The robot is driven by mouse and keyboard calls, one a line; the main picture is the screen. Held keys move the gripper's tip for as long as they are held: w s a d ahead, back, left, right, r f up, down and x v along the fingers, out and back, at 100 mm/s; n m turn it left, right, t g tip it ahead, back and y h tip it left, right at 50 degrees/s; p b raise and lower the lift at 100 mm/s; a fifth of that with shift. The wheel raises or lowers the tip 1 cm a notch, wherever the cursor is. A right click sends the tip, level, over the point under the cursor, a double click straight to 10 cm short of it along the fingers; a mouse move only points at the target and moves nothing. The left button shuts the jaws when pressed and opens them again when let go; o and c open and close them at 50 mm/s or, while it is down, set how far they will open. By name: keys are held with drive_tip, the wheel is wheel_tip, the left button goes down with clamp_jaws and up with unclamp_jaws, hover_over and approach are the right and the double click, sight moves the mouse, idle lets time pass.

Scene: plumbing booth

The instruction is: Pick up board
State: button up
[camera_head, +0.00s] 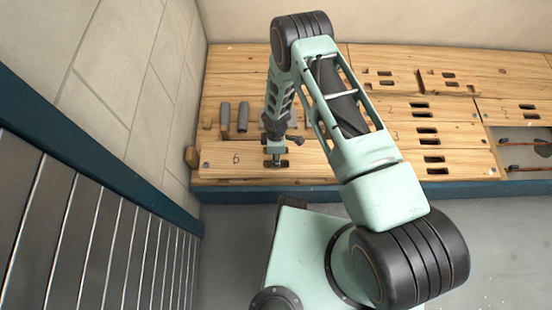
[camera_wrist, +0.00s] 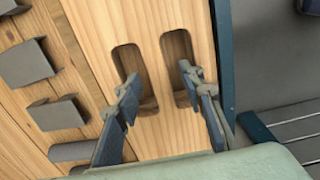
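A light wooden board (camera_head: 225,164) marked 6 lies flat at the front left of the wooden bench top. My gripper (camera_head: 277,160) is at the right part of this board, over its cut-outs. In the wrist view the board (camera_wrist: 178,18) has two long rounded slots side by side. My gripper (camera_wrist: 161,82) is open there, with one finger at each slot and the strip between the slots lying between them. The fingers are apart; whether the tips are inside the slots or just above them I cannot tell. My gripper and wrist hide part of the board in the head view.
Grey pipe pieces (camera_head: 243,117) stand behind the board, and grey brackets (camera_wrist: 58,114) show at left in the wrist view. More slotted boards (camera_head: 425,132) lie to the right. An open bay with copper pipes (camera_head: 524,142) is far right. A tiled wall (camera_head: 120,75) bounds the left.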

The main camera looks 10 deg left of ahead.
drive_tip(key=shift+f, duration=0.1)
drive_tip(key=shift+c, duration=0.6)
clamp_jaws()
drive_tip(key=shift+w, duration=0.1)
